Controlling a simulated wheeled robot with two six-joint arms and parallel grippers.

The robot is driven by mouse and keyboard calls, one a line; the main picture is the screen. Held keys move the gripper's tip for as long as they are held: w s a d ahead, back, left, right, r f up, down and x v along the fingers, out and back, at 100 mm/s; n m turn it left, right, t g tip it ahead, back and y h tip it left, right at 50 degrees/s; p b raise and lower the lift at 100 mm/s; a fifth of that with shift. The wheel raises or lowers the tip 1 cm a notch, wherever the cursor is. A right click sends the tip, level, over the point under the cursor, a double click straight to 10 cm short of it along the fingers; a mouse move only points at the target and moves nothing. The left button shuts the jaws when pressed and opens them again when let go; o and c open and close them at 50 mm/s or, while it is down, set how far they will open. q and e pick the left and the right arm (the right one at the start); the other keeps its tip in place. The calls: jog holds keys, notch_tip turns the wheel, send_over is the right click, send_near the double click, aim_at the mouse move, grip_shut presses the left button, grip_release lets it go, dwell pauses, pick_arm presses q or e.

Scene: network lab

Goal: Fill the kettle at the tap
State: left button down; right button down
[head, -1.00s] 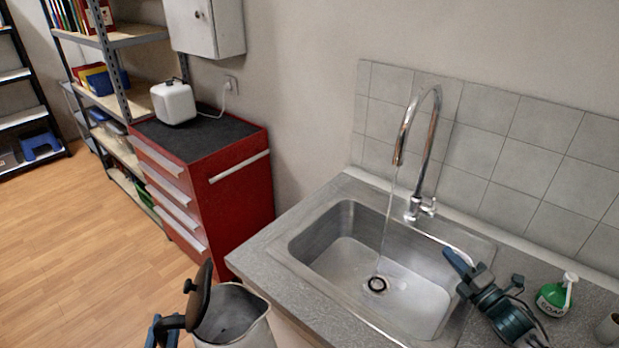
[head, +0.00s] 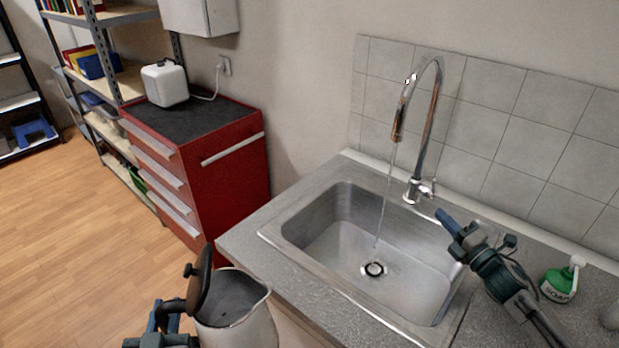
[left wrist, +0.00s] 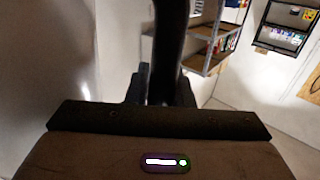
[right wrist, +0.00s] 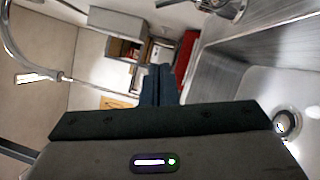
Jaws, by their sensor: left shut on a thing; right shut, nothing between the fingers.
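The kettle (head: 240,314) is pale metal with its dark lid (head: 203,281) standing open; its inside looks dark and its lower part is cut off by the picture's edge. My left gripper (head: 178,318) is shut on the kettle's dark handle, which also shows in the left wrist view (left wrist: 170,45). The kettle is upright in front of the counter, left of the sink (head: 350,245). The tap (head: 425,130) is running, and a thin stream (head: 384,205) falls into the sink near the drain. My right gripper (head: 450,226) is shut and empty, near the tap's lever (head: 427,188).
A green soap bottle (head: 559,282) stands on the counter right of my right gripper. A red drawer cabinet (head: 215,165) with a white appliance (head: 165,83) stands left of the counter. Shelves (head: 120,85) are behind it. The sink basin is clear.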

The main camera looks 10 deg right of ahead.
aim_at(433, 188)
jog(key=w+d+r+p, duration=0.1)
jog(key=w+r+p, duration=0.1)
jog(key=w+p, duration=0.3)
jog(key=w, duration=0.3)
jog(key=shift+d+r, duration=0.15)
dwell(0.4)
